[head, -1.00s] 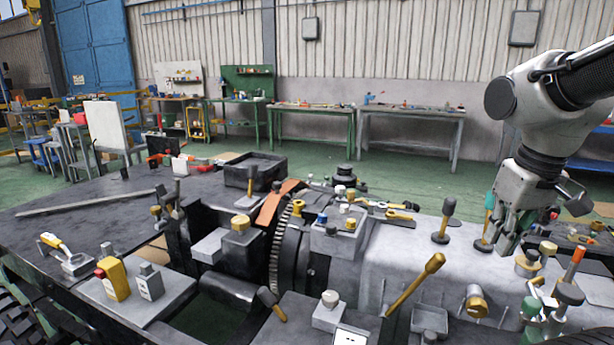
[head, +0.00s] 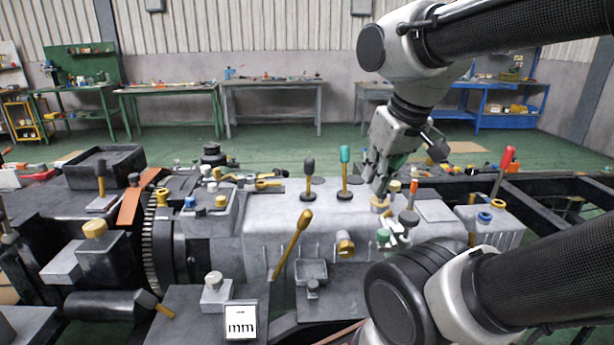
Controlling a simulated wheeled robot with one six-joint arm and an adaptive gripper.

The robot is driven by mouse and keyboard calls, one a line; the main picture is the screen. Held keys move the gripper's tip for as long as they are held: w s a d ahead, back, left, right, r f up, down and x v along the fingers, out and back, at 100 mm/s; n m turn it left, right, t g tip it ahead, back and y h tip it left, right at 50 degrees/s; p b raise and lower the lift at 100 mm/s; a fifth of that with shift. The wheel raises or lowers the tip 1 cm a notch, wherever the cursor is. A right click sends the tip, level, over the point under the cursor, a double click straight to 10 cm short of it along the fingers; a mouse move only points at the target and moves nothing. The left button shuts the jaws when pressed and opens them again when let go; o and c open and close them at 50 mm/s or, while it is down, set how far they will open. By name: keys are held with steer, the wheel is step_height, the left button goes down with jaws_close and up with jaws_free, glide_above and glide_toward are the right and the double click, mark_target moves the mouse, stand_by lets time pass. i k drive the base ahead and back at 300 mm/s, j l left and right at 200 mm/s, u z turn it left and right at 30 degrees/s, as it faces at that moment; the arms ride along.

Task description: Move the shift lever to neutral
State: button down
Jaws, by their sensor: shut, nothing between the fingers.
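Several levers stand on the grey gearbox housing (head: 262,215); I cannot tell for certain which one the task calls the shift lever. One with a teal knob (head: 345,154) and yellow shaft stands nearly upright on a round dark base. To its left, one with a black knob (head: 309,166) also stands nearly upright. A long yellow lever (head: 291,243) leans right at the housing's front. My gripper (head: 376,184) points down just right of the teal-knobbed lever, apart from it in the picture. It is shut and empty, above a yellow-topped fitting (head: 380,204).
A red-knobbed lever (head: 504,165) stands at the right. A black open bin (head: 104,166) sits at the left. My arm covers the lower right. Workbenches (head: 272,87) line the far wall.

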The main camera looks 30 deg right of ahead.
mark_target(309, 163)
steer(key=k+j+z, duration=0.1)
steer(key=j+z, duration=0.15)
steer(key=k+j+z, duration=0.1)
steer(key=j+z, duration=0.15)
steer(key=k+j+z, duration=0.25)
steer(key=i+j, duration=0.1)
